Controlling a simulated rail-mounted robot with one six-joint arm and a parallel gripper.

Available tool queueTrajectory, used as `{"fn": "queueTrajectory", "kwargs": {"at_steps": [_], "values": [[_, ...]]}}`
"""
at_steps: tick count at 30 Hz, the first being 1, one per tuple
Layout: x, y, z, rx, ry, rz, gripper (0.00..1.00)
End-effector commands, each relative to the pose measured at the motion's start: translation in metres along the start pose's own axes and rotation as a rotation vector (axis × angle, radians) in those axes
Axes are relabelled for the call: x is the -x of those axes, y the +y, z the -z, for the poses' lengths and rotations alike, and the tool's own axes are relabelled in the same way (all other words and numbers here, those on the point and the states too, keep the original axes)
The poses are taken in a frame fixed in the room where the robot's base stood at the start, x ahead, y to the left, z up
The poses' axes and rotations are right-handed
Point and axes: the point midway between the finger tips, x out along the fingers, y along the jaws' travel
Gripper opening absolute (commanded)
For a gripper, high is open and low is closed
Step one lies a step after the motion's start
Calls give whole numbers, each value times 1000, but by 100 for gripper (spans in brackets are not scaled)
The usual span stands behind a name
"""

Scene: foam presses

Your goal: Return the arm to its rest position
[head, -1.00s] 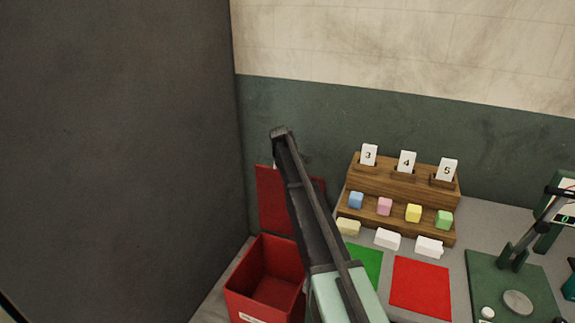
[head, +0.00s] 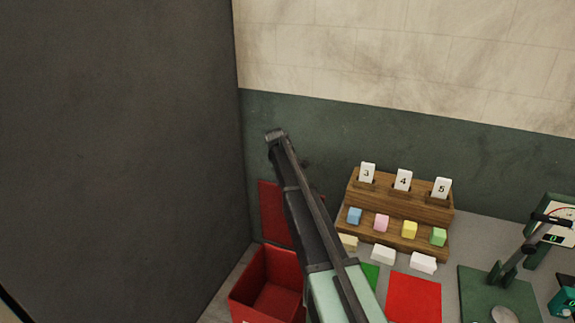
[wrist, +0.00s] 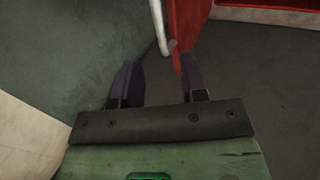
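My gripper (wrist: 158,78) shows in the wrist view with its two dark fingers spread apart. Nothing is held between them. A red panel edge and a pale rod show just beyond the fingertips; I cannot tell whether the right finger touches them. In the head view my arm (head: 308,225) reaches up from the bottom middle, in front of the bench and the green wall. I cannot make out the fingers in that view.
An open red bin (head: 240,296) with a raised red lid (head: 271,212) stands left of my arm. To the right are a wooden rack (head: 418,205) with numbered cards and coloured blocks, a red mat (head: 413,298), a green mat (head: 370,275) and a gauge press (head: 509,265). A dark wall (head: 120,150) fills the left.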

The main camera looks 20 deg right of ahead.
Motion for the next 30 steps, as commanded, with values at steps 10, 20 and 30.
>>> {"fn": "queueTrajectory", "kwargs": {"at_steps": [10, 20, 30], "values": [[3, -1, 0, 0, 0, 0, 39], [31, -91, -47, -421, -53, 143, 39], [107, -383, -165, -860, -201, 406, 39]]}}
